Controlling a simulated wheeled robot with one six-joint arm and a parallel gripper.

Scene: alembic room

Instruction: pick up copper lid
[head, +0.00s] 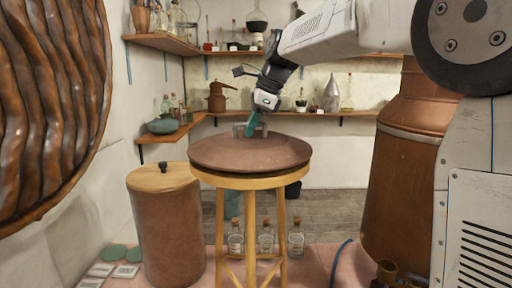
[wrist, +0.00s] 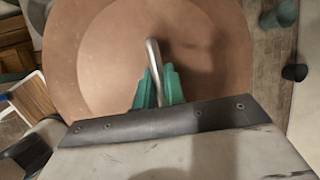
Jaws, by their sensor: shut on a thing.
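The copper lid (head: 232,155) is a wide, shallow reddish-brown disc on top of a wooden stool (head: 249,182). I cannot tell whether it touches the stool or is slightly raised. In the wrist view the lid (wrist: 90,60) fills most of the picture, with a grey metal bar handle (wrist: 152,52) at its middle. My gripper (head: 251,124) reaches down from the upper right to the handle. In the wrist view its teal fingers (wrist: 159,88) are closed on either side of the handle. The lower part of the handle is hidden by the fingers and the dark gripper body.
A copper drum with a wooden top (head: 165,180) stands left of the stool. A large copper vessel (head: 405,160) stands at the right. Several corked bottles (head: 266,238) are on the floor behind the stool legs. Shelves (head: 340,115) with glassware and pots line the walls.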

